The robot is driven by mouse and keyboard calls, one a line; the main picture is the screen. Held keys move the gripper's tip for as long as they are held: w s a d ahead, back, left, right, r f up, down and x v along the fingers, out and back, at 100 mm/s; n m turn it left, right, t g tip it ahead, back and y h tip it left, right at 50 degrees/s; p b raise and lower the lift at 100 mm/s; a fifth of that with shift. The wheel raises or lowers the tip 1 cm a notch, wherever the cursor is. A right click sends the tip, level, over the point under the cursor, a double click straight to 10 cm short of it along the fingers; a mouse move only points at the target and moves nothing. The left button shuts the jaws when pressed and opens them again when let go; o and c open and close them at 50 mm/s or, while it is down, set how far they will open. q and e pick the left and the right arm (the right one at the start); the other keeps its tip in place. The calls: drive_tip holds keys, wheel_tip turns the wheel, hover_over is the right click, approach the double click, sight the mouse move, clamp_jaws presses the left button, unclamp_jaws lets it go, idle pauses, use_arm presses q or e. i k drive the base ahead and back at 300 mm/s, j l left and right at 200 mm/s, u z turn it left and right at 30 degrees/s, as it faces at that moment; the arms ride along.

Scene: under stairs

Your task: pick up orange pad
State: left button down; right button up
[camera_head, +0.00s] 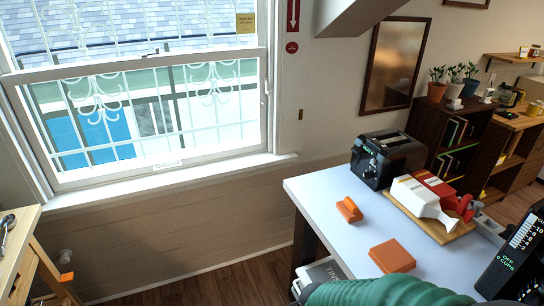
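A flat, square orange pad (392,256) lies on the white tabletop (320,190), towards the front. A smaller orange piece (349,209) with a raised shape lies farther back, near the left edge of the same table. The two orange pieces are apart, and nothing is touching either from above. Neither of my grippers is in view.
A black toaster (388,157) stands at the back of the table. A wooden board (412,212) with white and red items is right of the pads. A black device with a display (515,255) stands at right. A green ribbed shape (385,291) covers the table's near edge.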

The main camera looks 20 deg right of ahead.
sight(351, 212)
drive_tip(key=z, duration=1.35)
drive_tip(key=u, duration=3.05)
drive_tip(key=l+z, duration=0.1)
drive_tip(key=z, duration=2.95)
drive_tip(key=i+z, duration=0.15)
drive_tip(key=k+j, duration=0.05)
